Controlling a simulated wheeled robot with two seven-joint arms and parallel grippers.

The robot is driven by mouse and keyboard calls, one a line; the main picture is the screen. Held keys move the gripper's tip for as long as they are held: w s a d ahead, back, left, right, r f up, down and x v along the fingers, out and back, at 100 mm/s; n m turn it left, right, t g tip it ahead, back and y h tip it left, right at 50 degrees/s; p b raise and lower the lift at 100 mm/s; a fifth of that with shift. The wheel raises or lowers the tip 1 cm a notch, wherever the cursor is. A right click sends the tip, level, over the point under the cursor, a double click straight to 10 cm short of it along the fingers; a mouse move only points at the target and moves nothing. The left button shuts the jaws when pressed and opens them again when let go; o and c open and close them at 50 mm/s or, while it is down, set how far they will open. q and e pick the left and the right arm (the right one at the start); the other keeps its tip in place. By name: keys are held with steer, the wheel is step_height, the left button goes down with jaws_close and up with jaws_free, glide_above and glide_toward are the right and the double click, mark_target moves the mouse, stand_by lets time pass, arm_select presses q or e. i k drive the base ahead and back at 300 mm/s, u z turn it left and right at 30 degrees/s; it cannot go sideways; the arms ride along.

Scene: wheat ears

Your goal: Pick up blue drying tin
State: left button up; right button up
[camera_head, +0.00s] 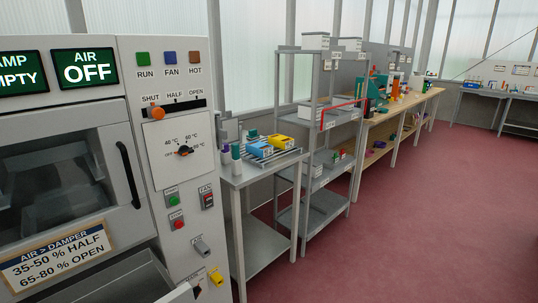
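A small blue tin (258,150), which looks like the blue drying tin, sits on a dark slatted rack (267,157) on top of a grey side table (236,179). A yellow tin (282,142) stands beside it on the same rack, to the right and touching or very close. Neither of my grippers shows in this view.
A large grey drying cabinet (165,155) with a control panel fills the left, its lamp reading AIR OFF. Small bottles (236,151) stand at the table's left. Grey shelves (313,110) and a wooden bench (400,112) continue behind. The red floor (400,220) at right is clear.

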mark_target(261, 149)
steer(key=z, duration=0.4)
steer(key=k, duration=0.45)
steer(key=z, duration=1.1)
steer(key=i, duration=2.35)
steer(key=u, duration=0.15)
steer(key=i, duration=1.7)
steer(key=u, duration=1.7)
steer(key=i, duration=1.15)
steer(key=u, duration=1.05)
steer(key=i, duration=0.35)
steer(key=u, duration=0.1)
